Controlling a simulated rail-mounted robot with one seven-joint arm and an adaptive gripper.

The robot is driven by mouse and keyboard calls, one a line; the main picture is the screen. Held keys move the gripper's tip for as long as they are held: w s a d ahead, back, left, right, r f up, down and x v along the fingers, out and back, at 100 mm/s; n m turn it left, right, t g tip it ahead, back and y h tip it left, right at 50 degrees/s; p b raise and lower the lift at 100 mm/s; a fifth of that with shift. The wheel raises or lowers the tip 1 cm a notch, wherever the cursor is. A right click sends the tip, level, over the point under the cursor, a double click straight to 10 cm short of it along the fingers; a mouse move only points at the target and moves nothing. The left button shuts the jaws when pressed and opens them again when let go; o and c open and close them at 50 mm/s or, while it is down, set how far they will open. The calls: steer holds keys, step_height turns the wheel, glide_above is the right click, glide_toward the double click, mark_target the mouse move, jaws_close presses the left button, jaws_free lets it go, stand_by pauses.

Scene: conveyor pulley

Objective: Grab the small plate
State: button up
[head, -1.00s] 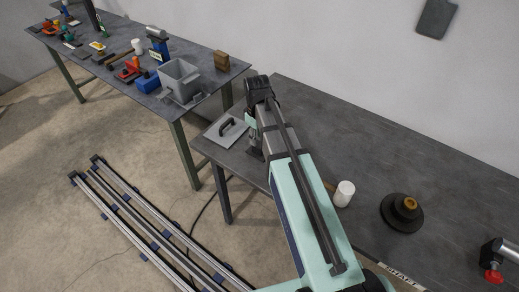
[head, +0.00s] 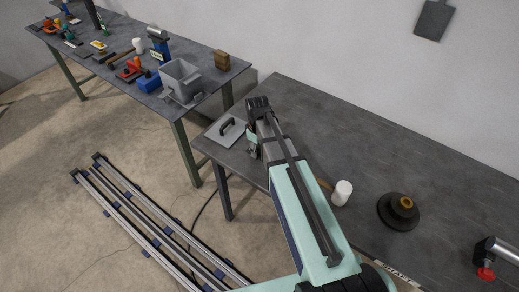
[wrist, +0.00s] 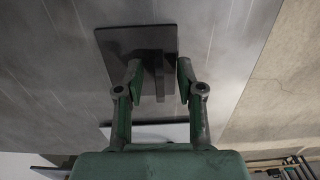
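In the wrist view a small dark square plate (wrist: 120,44) lies flat on the grey table, with a narrow upright handle (wrist: 158,72) on it. My gripper (wrist: 160,65) is open. Its two green-padded fingers stand apart over the plate, one on each side of the handle, with gaps visible. In the head view my gripper (head: 254,150) is low over the near table's left end, and my arm mostly hides what is under it. A lighter grey plate (head: 212,132) with a black handle lies just left of it.
A white cylinder (head: 342,193) and a dark round pulley-like part (head: 398,212) stand on the near table (head: 330,130) to the right. A grey bin (head: 181,80) and several tools are on the far table. The near table's back middle is clear.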

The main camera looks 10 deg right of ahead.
jaws_close()
steer(key=shift+r, duration=0.2)
stand_by(0.3)
